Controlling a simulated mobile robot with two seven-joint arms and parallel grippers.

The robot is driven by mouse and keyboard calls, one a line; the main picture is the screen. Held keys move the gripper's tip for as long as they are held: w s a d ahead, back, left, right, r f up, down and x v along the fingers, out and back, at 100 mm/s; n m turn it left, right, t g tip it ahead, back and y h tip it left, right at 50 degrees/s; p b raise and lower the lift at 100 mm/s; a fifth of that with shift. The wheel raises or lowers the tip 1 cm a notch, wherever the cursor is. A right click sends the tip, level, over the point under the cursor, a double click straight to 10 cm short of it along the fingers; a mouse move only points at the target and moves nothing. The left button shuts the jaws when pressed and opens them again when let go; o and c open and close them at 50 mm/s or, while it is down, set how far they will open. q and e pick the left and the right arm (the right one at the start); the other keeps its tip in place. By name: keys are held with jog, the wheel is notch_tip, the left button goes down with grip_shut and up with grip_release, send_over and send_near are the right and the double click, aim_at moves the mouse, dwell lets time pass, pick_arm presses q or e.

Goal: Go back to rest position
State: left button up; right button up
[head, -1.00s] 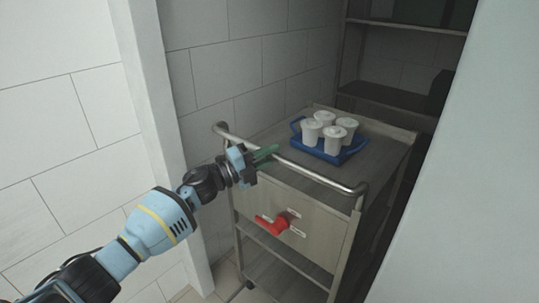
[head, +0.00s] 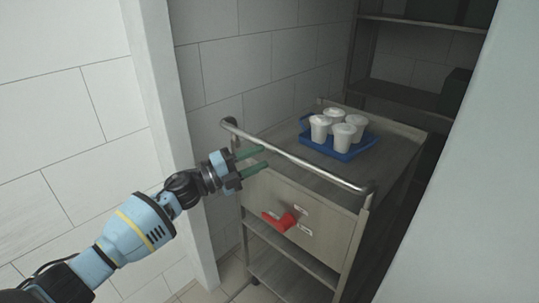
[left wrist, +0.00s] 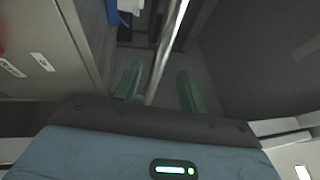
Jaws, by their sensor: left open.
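My left gripper (head: 254,161) is open and empty, with its green fingers apart. In the head view it is in front of the cart's near left side, close to the metal push bar (head: 300,160). In the left wrist view the open fingers (left wrist: 158,88) show with the bar running between them in the picture; I cannot tell the gap to it. My right gripper is not in view.
A metal cart (head: 390,140) carries a blue tray (head: 345,156) with several white cups (head: 320,128). A red handle (head: 281,221) is on its drawer front. A wall edge (head: 170,130) stands left, a pale panel (head: 465,190) right, shelves (head: 405,95) behind.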

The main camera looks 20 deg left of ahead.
pick_arm(q)
jog(key=shift+s+a+f, duration=0.1)
jog(key=shift+s+a, duration=0.3)
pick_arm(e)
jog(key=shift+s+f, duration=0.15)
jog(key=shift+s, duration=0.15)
pick_arm(q)
jog(key=shift+f, duration=0.1)
